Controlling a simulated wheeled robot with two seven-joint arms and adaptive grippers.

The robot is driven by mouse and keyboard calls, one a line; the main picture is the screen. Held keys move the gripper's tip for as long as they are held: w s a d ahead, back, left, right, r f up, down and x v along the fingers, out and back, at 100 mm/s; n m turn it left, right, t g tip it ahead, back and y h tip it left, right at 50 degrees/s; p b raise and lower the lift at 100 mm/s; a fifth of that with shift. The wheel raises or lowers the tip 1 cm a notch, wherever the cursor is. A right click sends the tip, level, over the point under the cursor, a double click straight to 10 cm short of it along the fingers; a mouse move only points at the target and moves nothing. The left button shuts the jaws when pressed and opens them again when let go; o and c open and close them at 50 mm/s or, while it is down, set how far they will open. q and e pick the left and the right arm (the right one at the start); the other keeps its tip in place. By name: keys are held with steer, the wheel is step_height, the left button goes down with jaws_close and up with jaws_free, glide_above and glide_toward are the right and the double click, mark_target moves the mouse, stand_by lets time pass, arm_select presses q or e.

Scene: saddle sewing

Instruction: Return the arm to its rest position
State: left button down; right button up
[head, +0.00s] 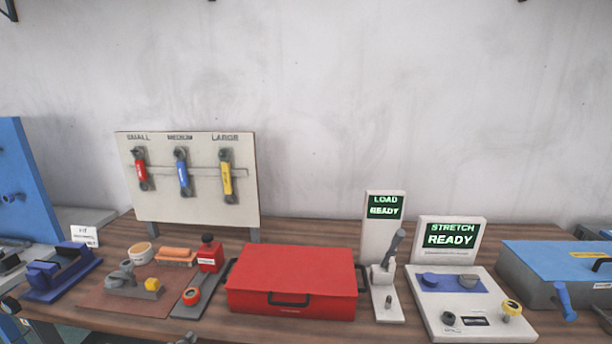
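Neither of my grippers can be made out in the head view. Small dark parts show at the lower left and lower right picture edges, too cut off to identify. The wooden table (340,238) spans the view. On it are a closed red case (292,275) with a black handle, a load station (384,207) whose screen reads "LOAD READY", and a stretch station (450,240) whose screen reads "STRETCH READY".
A board (205,205) labelled small, medium and large holds red, blue and yellow-handled tools. A brown mat (110,302) carries several small items. A blue fixture (62,272) stands left, a blue-lidded box (550,262) right. The air above the table is clear.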

arm_select(q)
steer(key=s+d+f+n+g+h, duration=0.2)
steer(key=s+d+f+g, duration=0.25)
steer(key=s, duration=0.35)
steer(key=s+d+f+n+g+h, duration=0.1)
steer(key=s+d+f+n+g, duration=0.15)
steer(key=s+f, duration=0.4)
steer(key=s+a+f+m+g, duration=0.1)
steer(key=s+f, duration=0.1)
steer(key=f, duration=1.4)
steer(key=s+a+f+g, duration=0.1)
steer(key=s+f, duration=0.1)
steer(key=f, duration=1.4)
steer(key=s+a+f, duration=0.3)
steer(key=s+f, duration=0.6)
steer(key=s, duration=0.1)
steer(key=s+a+f, duration=0.3)
steer(key=s+f, duration=0.6)
steer(key=s, duration=0.2)
steer(key=shift+a+f+g, duration=0.25)
steer(key=shift+a+g, duration=0.05)
arm_select(e)
steer(key=shift+s, duration=0.1)
arm_select(q)
steer(key=shift+m, duration=0.25)
